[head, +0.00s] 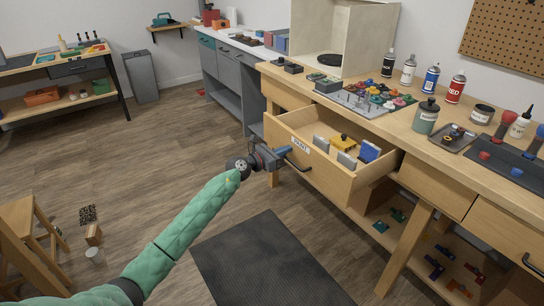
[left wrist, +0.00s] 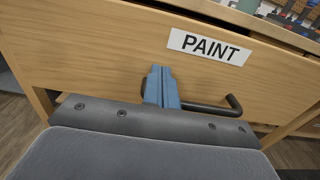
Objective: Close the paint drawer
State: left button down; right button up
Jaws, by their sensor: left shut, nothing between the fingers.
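The paint drawer (head: 315,173) stands pulled out from the wooden workbench in the head view, with a yellow item and several grey and blue items inside. Its front (left wrist: 100,55) with the PAINT label (left wrist: 208,46) fills much of the left wrist view. The dark bar handle (head: 297,162) is on the drawer front and also shows in the left wrist view (left wrist: 232,104). My left gripper (head: 286,152) is shut and empty, its blue fingers (left wrist: 161,78) at the drawer front beside the handle; I cannot tell whether they touch. My right gripper is not in view.
The workbench top (head: 400,128) carries spray cans, jars and a tray of colored parts. A dark mat (head: 265,262) lies on the floor before the drawer. A wooden stool (head: 28,240) stands at the left. Open floor lies between them.

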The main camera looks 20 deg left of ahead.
pick_arm(q)
jog(key=b+x, duration=0.1)
jog(key=x, duration=0.9)
jog(key=shift+f, duration=0.1)
jog(key=b+x, duration=0.2)
jog(key=x, duration=0.3)
jog(key=b+x, duration=0.4)
jog(key=x, duration=0.5)
jog(key=shift+d, duration=0.1)
jog(key=shift+w+d, duration=0.15)
jog(key=shift+w, duration=0.15)
jog(key=shift+r, duration=0.4)
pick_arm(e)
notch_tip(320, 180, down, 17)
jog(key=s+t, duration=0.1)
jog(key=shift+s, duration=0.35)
pick_arm(q)
jog(key=shift+r, duration=0.15)
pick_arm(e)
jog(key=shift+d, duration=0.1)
